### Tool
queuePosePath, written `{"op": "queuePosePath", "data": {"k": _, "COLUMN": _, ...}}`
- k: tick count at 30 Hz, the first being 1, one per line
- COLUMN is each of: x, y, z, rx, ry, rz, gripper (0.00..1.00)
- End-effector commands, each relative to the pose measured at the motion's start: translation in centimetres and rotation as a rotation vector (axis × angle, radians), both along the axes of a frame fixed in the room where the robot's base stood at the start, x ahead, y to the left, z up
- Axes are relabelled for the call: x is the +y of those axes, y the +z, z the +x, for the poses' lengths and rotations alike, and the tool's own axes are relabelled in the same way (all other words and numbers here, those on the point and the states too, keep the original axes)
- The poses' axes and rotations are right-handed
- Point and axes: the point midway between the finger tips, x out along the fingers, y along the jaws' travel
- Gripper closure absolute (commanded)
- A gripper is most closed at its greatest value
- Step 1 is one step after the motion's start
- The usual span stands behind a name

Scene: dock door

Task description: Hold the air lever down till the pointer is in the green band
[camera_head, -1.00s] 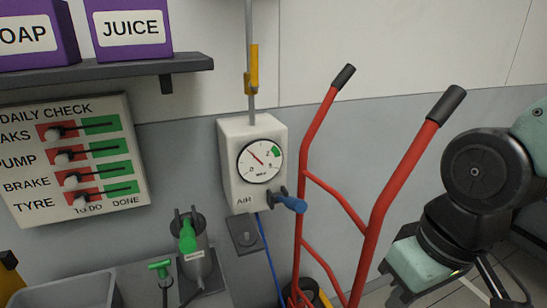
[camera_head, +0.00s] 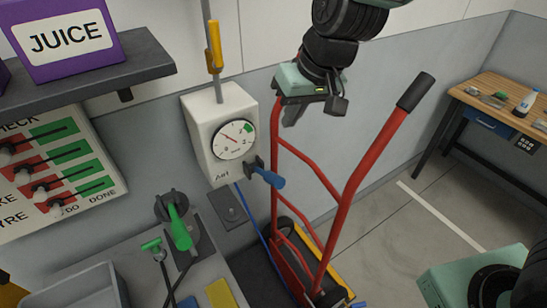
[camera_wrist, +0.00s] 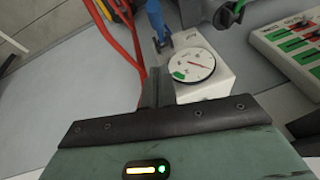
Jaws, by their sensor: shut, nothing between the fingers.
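The white air box (camera_head: 218,160) is fixed to the wall with a round dial (camera_head: 234,140) on its front. The dial's pointer lies towards the upper left, outside the green band at the upper right. The blue air lever (camera_head: 268,178) sticks out from the box's lower right. My gripper (camera_head: 292,113) is shut and empty, up and right of the lever and apart from it. In the wrist view, my fingers (camera_wrist: 154,88) show beside the dial (camera_wrist: 191,65), with the blue lever (camera_wrist: 156,20) beyond them.
A red hand truck (camera_head: 345,200) stands right of the box, close behind my gripper. A shelf with a purple juice box (camera_head: 70,38) is at upper left. A green-handled lever (camera_head: 178,228) is below left. A wooden bench (camera_head: 500,95) stands far right.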

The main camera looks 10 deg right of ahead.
Motion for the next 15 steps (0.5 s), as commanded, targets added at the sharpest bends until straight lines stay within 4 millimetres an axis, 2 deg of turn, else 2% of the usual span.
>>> {"op": "queuePosePath", "data": {"k": 5, "x": 0.1, "y": -0.3, "z": 0.0, "rx": 0.002, "ry": 0.0, "rz": -0.001, "gripper": 1.0}}
{"op": "queuePosePath", "data": {"k": 8, "x": 0.3, "y": -1.1, "z": 0.2, "rx": 0.005, "ry": 0.0, "rz": -0.001, "gripper": 1.0}}
{"op": "queuePosePath", "data": {"k": 15, "x": 1.3, "y": -5.1, "z": 1.2, "rx": 0.008, "ry": -0.001, "rz": -0.003, "gripper": 1.0}}
